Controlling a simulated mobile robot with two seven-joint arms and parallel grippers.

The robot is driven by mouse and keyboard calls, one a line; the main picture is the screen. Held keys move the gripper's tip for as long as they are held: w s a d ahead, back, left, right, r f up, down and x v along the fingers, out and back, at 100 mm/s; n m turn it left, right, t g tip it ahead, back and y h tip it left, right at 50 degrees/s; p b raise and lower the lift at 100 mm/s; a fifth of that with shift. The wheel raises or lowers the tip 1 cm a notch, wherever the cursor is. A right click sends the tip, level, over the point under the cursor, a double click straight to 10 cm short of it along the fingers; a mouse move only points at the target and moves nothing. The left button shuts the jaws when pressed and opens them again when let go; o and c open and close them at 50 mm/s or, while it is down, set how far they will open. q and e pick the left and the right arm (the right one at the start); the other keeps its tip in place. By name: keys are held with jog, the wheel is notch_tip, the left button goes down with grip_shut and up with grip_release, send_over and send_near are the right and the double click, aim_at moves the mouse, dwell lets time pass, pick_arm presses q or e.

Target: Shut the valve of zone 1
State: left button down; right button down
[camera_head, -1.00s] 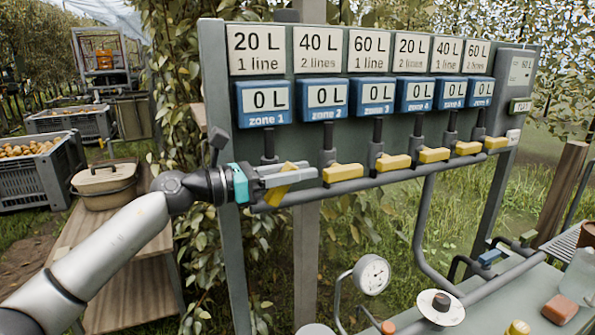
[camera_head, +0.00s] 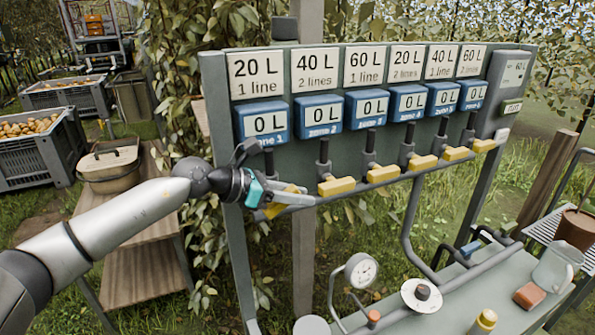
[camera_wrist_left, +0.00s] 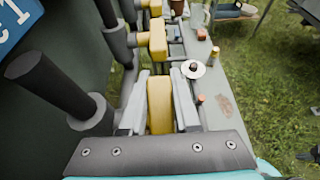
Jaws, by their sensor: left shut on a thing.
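The zone 1 valve has a yellow handle (camera_head: 276,209) below the blue "zone 1" meter (camera_head: 262,122), at the left end of the pipe. My left gripper (camera_head: 290,198) is shut on this handle. In the left wrist view the yellow handle (camera_wrist_left: 160,106) sits between the two grey fingers (camera_wrist_left: 160,112). The fingers partly cover the handle in the head view. The handle looks slanted there; its exact angle is hard to tell. The meter reads 0 L, and the plate (camera_head: 256,74) above it reads 20 L, 1 line. My right gripper is not in view.
Several more yellow valve handles, starting with zone 2 (camera_head: 337,186), line the pipe to the right. Below stands a bench with a pressure gauge (camera_head: 361,271) and a white disc (camera_head: 421,296). A lidded basket (camera_head: 108,165) is on a wooden table at left.

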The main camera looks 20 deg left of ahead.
pick_arm(q)
jog(key=g+y+p, duration=0.1)
jog(key=p, duration=0.2)
jog(key=g+y+p, duration=0.1)
jog(key=p, duration=0.2)
jog(key=shift+f+g, duration=0.3)
jog(key=f+g+y+p, duration=0.1)
jog(key=y+p, duration=0.1)
jog(key=shift+s+a+f+g+p, duration=0.1)
jog(key=shift+g+p, duration=0.25)
jog(key=shift+g, duration=0.05)
jog(key=c, duration=0.6)
grip_release()
jog(key=shift+c, duration=0.2)
jog(key=b+v, duration=0.3)
jog(key=v, duration=1.2)
